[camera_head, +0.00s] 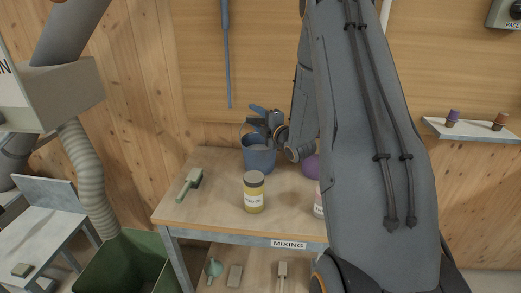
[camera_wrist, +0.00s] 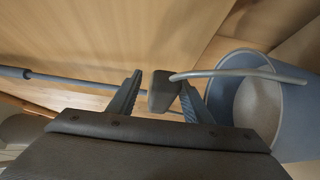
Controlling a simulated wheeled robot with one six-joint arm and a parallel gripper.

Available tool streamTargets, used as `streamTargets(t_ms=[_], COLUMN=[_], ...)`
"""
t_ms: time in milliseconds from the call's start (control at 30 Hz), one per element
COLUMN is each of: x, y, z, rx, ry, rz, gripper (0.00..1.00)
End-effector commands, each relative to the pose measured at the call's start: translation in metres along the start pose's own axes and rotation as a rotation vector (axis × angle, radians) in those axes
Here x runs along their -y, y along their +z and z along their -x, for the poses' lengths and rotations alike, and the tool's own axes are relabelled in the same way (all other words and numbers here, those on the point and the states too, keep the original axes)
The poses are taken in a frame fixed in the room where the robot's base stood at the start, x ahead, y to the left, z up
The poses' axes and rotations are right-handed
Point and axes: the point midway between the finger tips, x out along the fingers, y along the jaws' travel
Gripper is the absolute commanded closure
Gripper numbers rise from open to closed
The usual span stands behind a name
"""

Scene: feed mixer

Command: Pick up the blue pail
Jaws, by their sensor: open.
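The blue pail (camera_head: 257,157) stands on the mixing table near its back edge, with pale contents inside. In the wrist view the blue pail (camera_wrist: 292,118) is at the right, its thin grey handle (camera_wrist: 240,73) raised and reaching left to a dark grip. My gripper (camera_head: 264,114) is just above the pail's rim in the head view. In the wrist view my gripper (camera_wrist: 158,95) is open, with the dark handle grip (camera_wrist: 163,92) between its two fingers. I cannot tell whether either finger touches the grip.
A purple object (camera_head: 311,165) and a pinkish jar (camera_head: 319,201) are partly hidden by my arm. A wooden wall is behind.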

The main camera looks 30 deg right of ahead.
Motion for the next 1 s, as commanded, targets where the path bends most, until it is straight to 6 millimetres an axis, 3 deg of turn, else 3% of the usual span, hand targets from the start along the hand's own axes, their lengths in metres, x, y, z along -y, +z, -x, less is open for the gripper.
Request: streamTargets(t_ms=[333,600,1000], x=[0.0008,0.0007,0.0009], y=[-0.0005,-0.0005,-0.0004], z=[-0.0097,-0.0095,-0.0093], rx=[0.000,0.000,0.000], ry=[0.000,0.000,0.000], rz=[-0.001,-0.001,-0.001], gripper=[0.55,0.99,1.00])
